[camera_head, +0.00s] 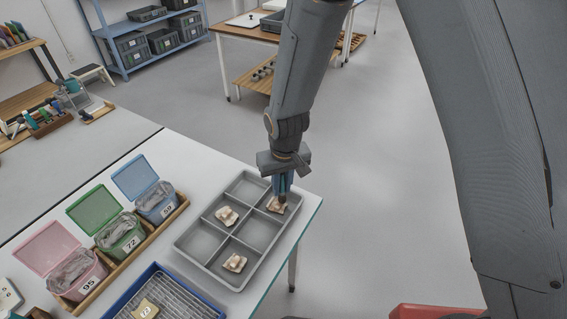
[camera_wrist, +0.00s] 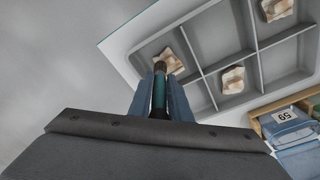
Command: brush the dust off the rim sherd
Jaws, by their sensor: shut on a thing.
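My gripper (camera_head: 283,184) points down over the far right part of the grey divided tray (camera_head: 185,248). In the wrist view my gripper (camera_wrist: 161,95) is shut on a slim brush (camera_wrist: 159,88) with a teal handle and a dark tip. The brush tip is at a cream and brown sherd (camera_head: 277,205), which also shows in the wrist view (camera_wrist: 172,62); I cannot tell whether they touch. A second sherd (camera_head: 227,216) and a third sherd (camera_head: 235,263) lie in other compartments. I cannot tell which is the rim sherd, nor make out dust.
Pink (camera_head: 77,275), green (camera_head: 120,235) and blue (camera_head: 157,204) lidded boxes stand in a wooden rack left of the tray. A blue crate with a wire rack (camera_head: 175,300) is in front. The table edge is close on the right.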

